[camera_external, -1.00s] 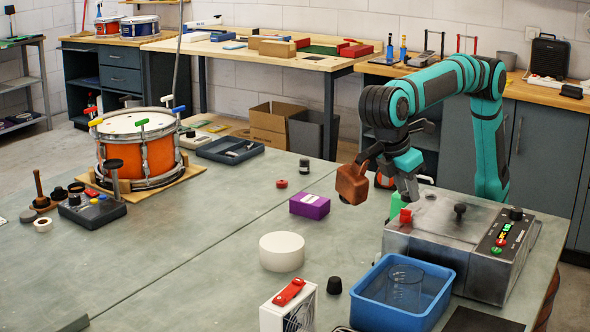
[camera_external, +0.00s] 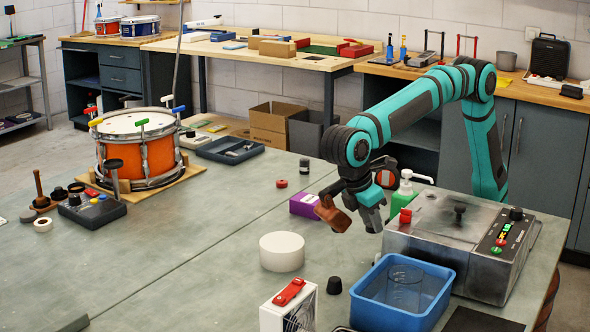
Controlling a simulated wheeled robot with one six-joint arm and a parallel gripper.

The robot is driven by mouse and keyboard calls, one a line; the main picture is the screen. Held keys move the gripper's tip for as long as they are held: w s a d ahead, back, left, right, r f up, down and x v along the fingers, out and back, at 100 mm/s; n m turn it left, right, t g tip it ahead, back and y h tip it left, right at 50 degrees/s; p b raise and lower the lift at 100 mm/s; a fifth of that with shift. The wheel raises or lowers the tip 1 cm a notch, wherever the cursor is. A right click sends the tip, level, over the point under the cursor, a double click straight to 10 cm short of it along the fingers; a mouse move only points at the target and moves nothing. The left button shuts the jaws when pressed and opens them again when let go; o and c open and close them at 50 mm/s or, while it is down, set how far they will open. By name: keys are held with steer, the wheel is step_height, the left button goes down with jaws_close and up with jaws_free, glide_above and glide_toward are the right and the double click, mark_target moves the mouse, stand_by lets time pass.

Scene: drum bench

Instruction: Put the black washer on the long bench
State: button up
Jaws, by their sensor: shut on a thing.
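My gripper (camera_external: 333,213), with brown jaws, hangs over the grey-green table, right of its middle. It is tilted down to the left, just in front of a purple box. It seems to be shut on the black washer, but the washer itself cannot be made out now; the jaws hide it. A long bench (camera_external: 310,63) with a pale wooden top stands at the back, beyond the table. Its top carries boxes and tools, with bare wood along the front edge.
The grey-green table (camera_external: 215,260) fills the front. Near my gripper are the purple box (camera_external: 303,205), a white cylinder (camera_external: 282,252), a green pump bottle (camera_external: 400,193) and a grey machine (camera_external: 440,245). A blue tub (camera_external: 372,317) stands in front. The drum (camera_external: 140,155) is at the left.

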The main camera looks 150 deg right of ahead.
mark_target(367, 226)
steer(key=shift+f, duration=2)
steer(key=shift+f, duration=0.1)
steer(key=o, duration=1)
steer(key=v, duration=1.2)
